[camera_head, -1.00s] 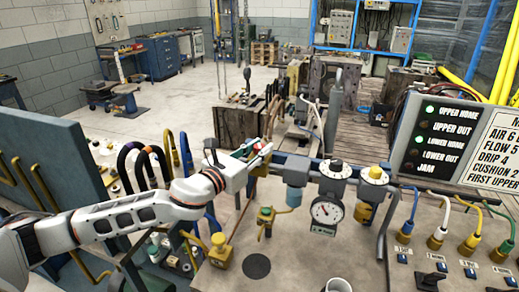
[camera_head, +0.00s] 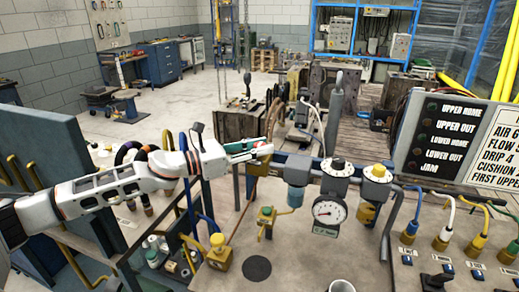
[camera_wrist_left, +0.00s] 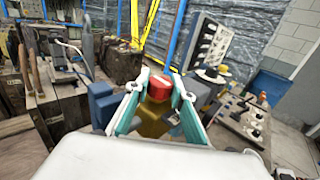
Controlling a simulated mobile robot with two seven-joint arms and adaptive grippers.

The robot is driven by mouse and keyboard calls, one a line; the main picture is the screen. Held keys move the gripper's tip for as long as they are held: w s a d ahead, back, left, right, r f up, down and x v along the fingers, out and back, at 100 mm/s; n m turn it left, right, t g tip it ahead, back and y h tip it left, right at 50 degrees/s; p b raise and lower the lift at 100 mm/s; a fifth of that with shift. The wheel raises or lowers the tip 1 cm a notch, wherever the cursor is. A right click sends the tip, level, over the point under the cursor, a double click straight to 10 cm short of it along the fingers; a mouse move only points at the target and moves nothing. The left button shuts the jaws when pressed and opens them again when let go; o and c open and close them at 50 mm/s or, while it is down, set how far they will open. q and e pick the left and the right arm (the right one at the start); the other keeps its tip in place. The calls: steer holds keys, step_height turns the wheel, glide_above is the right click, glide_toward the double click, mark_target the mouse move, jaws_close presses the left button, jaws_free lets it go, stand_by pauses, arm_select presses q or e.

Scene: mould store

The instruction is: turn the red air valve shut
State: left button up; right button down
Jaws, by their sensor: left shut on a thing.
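The red valve knob (camera_wrist_left: 158,88) sits between the two fingers of my left gripper (camera_wrist_left: 160,90) in the left wrist view, on top of a brass-coloured body (camera_wrist_left: 152,118). My left gripper is shut on the red knob. In the head view my left gripper (camera_head: 264,146) reaches in from the left to the left end of the blue air-line units and hides most of the knob. My right gripper is in neither view.
A blue filter unit (camera_head: 296,180), a round pressure gauge (camera_head: 328,210) and a yellow-topped regulator (camera_head: 376,182) stand right of my left gripper. A sign panel (camera_head: 445,135) with dark lamps stands at the right.

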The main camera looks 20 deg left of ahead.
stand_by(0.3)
arm_select(q)
steer(key=o, duration=1.2)
steer(key=shift+c, duration=0.2)
steer(key=v, duration=0.7)
steer(key=shift+s, duration=0.15)
steer(key=shift+a, duration=0.1)
